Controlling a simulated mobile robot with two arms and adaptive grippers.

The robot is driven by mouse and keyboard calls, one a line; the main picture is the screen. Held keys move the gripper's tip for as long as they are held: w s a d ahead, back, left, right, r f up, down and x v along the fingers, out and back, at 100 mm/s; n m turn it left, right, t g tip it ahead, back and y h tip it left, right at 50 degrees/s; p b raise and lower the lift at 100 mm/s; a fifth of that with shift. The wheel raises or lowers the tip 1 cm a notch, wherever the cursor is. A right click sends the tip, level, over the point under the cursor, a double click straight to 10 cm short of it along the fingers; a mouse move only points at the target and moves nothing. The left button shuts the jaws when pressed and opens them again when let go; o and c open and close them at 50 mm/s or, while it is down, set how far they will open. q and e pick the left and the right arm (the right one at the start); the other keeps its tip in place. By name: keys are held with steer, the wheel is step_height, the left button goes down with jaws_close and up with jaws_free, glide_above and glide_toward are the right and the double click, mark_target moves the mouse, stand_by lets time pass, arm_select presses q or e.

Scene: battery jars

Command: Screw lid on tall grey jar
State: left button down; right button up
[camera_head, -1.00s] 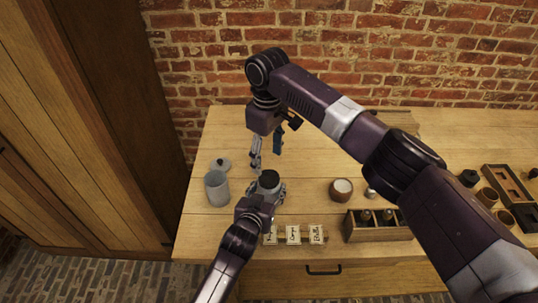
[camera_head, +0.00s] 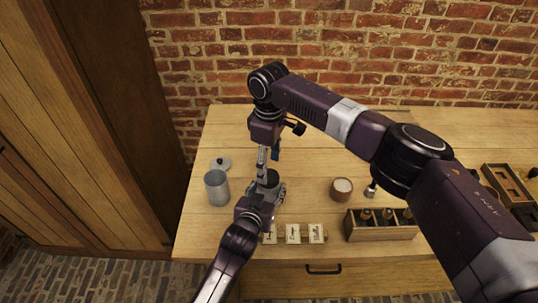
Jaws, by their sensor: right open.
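A grey jar with a dark round top (camera_head: 271,177) stands near the front of the table, left of centre. I cannot tell whether the dark top is a lid or an open mouth. My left gripper (camera_head: 268,191) has its fingers around this jar from the front and seems shut on it. My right gripper (camera_head: 262,172) is open and points down right above the jar, its fingers partly hiding the top. A taller open grey canister (camera_head: 217,188) stands to the left.
In front are white label cards (camera_head: 293,233) and a wooden box of bottles (camera_head: 381,231). A brown jar with white contents (camera_head: 341,189) stands to the right. The table's back middle is clear.

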mark_target(269, 176)
steer(key=shift+f, duration=1.8)
steer(key=shift+c, duration=0.6)
steer(key=c, duration=1.1)
steer(key=o, duration=1.4)
step_height(269, 176, up, 12)
arm_select(q)
steer(key=c, duration=0.9)
jaws_free()
steer(key=shift+o, duration=0.2)
